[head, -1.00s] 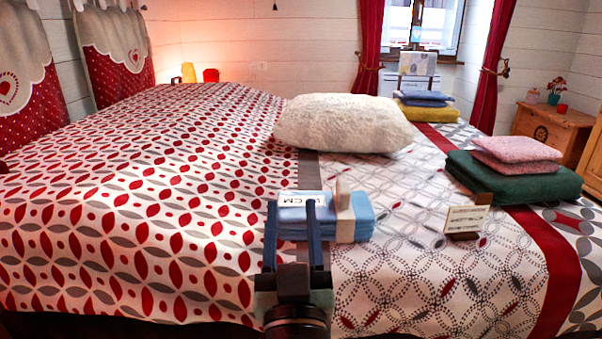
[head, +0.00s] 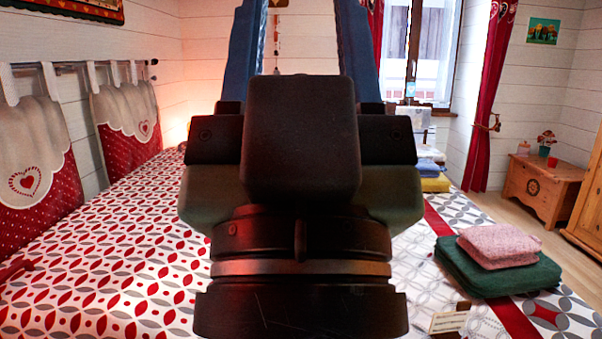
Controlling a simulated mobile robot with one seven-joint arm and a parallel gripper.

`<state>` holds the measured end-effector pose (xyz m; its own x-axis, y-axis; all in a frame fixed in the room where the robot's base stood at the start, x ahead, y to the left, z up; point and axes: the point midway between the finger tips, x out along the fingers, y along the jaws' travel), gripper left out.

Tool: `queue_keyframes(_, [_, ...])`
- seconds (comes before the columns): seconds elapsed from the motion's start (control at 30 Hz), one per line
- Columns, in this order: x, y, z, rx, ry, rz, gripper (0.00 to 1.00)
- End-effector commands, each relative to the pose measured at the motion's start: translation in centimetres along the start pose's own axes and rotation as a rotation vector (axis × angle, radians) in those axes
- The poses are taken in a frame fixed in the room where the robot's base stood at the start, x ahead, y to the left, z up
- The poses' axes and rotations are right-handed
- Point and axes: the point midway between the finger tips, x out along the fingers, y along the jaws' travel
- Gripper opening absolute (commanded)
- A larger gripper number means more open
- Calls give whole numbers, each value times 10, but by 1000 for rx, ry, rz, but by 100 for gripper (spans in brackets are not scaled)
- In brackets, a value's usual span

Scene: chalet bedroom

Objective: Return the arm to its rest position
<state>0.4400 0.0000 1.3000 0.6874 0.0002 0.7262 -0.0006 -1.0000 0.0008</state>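My gripper (head: 308,50) is raised close in front of the head camera and fills the middle of the view. Its two blue fingers point up and stand wide apart, with nothing between them that I can see; their tips run past the top edge. The gripper and wrist hide the middle of the bed (head: 110,245), including where the blue folded towels and the white pillow lay in the earlier view.
A green folded towel (head: 500,275) with pink folded cloths (head: 499,244) on top lies on the bed at right. A small card (head: 449,320) stands near the front. Yellow and blue cloths (head: 432,180) lie farther back. A wooden chest (head: 545,189) stands at the far right.

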Motion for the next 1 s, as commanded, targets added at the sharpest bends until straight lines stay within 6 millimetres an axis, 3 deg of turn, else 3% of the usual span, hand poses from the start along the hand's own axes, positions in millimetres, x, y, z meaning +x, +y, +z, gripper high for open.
queue_keyframes(0.03, [24, 0, -23, 0, 0, 0, 48])
queue_keyframes(0.6, [148, 0, -139, 1, -1, -1, 48])
queue_keyframes(0.8, [167, 0, -157, 1, -1, -2, 48])
queue_keyframes(1.0, [169, 0, -159, 1, -1, -2, 48])
